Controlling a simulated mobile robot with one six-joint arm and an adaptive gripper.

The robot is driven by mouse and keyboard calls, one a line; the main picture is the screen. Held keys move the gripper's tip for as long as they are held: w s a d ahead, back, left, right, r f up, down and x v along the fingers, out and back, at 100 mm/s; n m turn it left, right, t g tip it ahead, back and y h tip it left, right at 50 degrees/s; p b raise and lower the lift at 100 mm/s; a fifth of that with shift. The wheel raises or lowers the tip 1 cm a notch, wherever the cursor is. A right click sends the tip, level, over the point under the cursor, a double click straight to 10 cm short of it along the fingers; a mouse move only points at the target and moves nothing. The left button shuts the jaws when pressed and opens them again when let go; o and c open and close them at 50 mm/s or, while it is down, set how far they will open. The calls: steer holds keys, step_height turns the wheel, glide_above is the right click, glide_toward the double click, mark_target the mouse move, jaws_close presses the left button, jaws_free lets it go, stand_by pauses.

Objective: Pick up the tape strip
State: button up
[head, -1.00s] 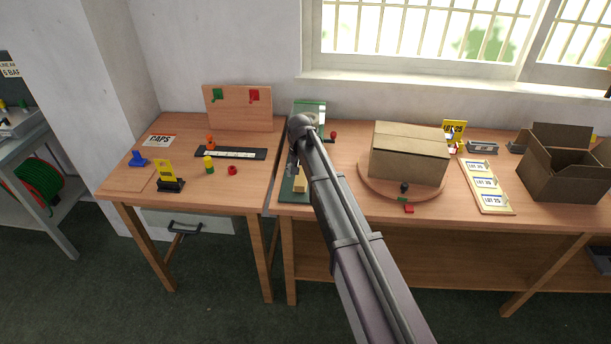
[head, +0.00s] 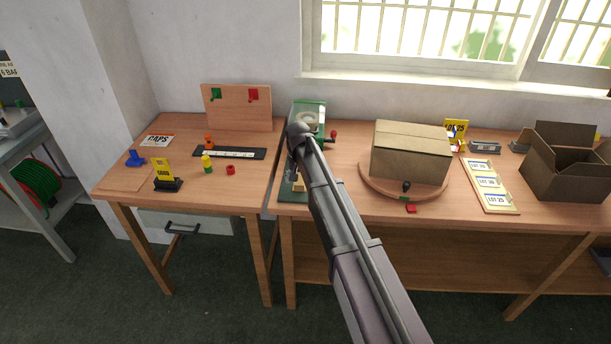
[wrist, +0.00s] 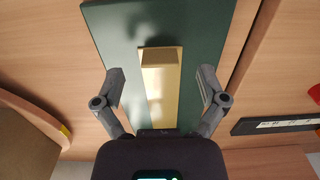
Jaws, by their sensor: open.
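A pale gold strip (wrist: 160,95), which looks like the tape strip, lies lengthwise on a dark green base plate (wrist: 112,32) in the wrist view. A raised tan block (wrist: 160,57) is at its upper end; I cannot tell whether strip and block are one piece. My gripper (wrist: 161,75) is open, with one finger on each side of the strip and nothing between them held. Its height above the strip is unclear. In the head view, the green stand (head: 290,196) with a pale tape roll (head: 307,118) is partly hidden by my arm.
A carton (head: 411,152) on a round wooden turntable (head: 372,189) stands right of the stand. A black bar with a white scale (head: 229,153) lies left of it. An upright board (head: 237,107) stands behind. A red knob (head: 333,134) is close beside the stand.

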steer(key=shift+f+b, duration=0.8)
steer(key=shift+f, duration=0.25)
steer(key=c, duration=0.8)
